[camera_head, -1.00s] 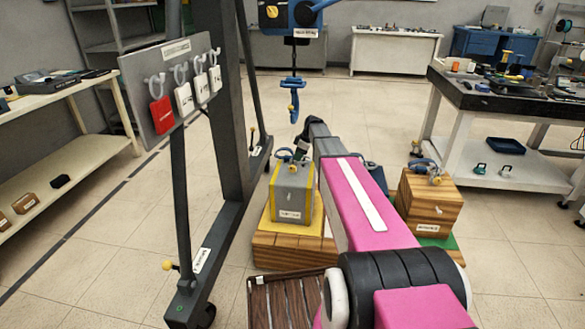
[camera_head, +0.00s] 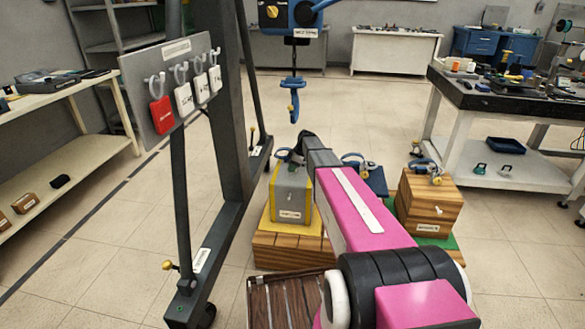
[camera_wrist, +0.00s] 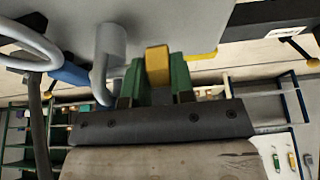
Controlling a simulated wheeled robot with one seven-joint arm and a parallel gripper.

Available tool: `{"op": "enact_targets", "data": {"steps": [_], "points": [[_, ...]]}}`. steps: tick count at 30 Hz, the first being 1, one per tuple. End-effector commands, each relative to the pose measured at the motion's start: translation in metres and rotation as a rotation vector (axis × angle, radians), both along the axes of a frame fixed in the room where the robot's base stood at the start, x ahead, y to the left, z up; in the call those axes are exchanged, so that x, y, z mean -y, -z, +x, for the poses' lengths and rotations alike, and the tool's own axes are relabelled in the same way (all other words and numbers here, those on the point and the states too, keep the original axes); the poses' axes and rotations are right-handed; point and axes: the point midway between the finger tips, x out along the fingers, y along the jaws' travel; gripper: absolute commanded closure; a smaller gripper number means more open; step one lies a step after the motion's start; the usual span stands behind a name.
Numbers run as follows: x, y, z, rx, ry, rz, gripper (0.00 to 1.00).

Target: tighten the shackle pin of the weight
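The grey weight (camera_head: 291,196) with yellow edges stands on a yellow-topped wooden block left of my pink arm. A blue-grey shackle (camera_head: 283,154) shows on its top, partly covered by my arm's end. My gripper sits over the weight's top; its fingers are hidden in the head view. In the wrist view, my gripper (camera_wrist: 158,85) has its green fingers on both sides of the yellow pin head (camera_wrist: 157,64), with no clear gap; it looks shut on it. The grey shackle end (camera_wrist: 108,55) is just left of the fingers.
A wooden weight (camera_head: 429,203) with a shackle stands to the right, and a blue one (camera_head: 370,178) behind my arm. A blue hook (camera_head: 293,100) hangs beyond. The dark gantry frame (camera_head: 225,120) rises close on the left, with a tag board (camera_head: 165,85).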

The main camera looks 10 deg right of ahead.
Motion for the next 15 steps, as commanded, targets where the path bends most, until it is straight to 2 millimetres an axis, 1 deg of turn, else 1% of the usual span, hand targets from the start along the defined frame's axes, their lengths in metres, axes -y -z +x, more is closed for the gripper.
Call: {"op": "enact_targets", "data": {"steps": [8, 15], "points": [[0.0006, -0.0002, -0.0003, 0.006, 0.0, 0.018, 1.0], [0.003, -0.0002, -0.0008, 0.041, 0.002, 0.125, 1.0]]}}
